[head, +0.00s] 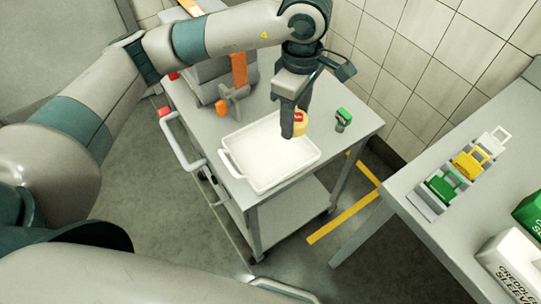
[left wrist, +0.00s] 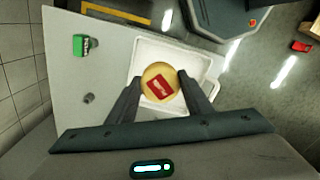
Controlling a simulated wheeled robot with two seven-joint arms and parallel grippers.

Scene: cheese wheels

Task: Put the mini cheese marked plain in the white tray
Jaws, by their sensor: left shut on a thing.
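My left gripper (head: 294,128) is shut on a small round yellow cheese (head: 300,118) with a red label. In the left wrist view the gripper (left wrist: 159,79) has one finger on each side of the cheese (left wrist: 150,74); the label's writing is too small to read. The white tray (head: 232,162) lies on the grey cart and looks empty in the head view. The cheese is held above the tray, near its far right part in the head view. In the left wrist view the tray (left wrist: 160,47) shows behind the cheese. My right gripper is not in view.
A green-topped stamp-like thing (head: 343,118) stands on the cart right of the cheese. A grey device with an orange handle (head: 238,70) is at the cart's far left. A side table (head: 420,205) at right bears a rack of white, yellow and green pieces and boxes.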

